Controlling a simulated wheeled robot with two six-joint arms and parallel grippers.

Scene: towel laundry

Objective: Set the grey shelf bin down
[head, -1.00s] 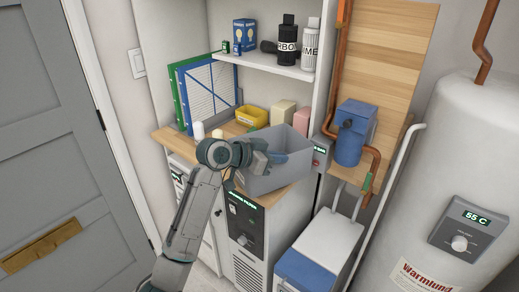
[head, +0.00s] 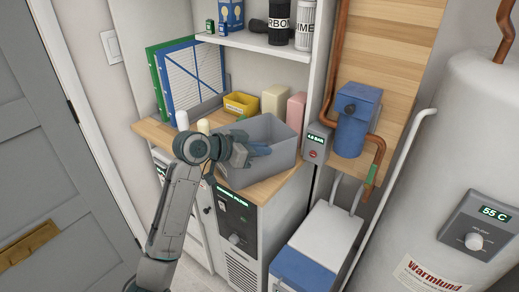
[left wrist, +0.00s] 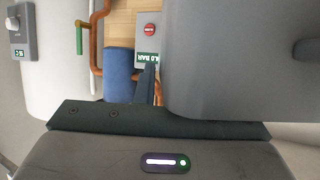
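The grey shelf bin (head: 272,168) is an open-topped box at the front of the wooden counter (head: 270,189). It looks upright and empty as far as I can see. I cannot tell whether its base touches the counter. My left gripper (head: 251,151) is shut on the bin's left wall, with a bluish fingertip showing inside. In the left wrist view the bin's grey wall (left wrist: 235,65) fills the upper right, beside a dark finger (left wrist: 149,78). My right gripper is not in view.
A yellow tub (head: 240,103), a cream bottle (head: 274,99) and a pink bottle (head: 296,108) stand behind the bin. A gauge box (head: 316,146) and blue pump housing (head: 355,120) are close on the right.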

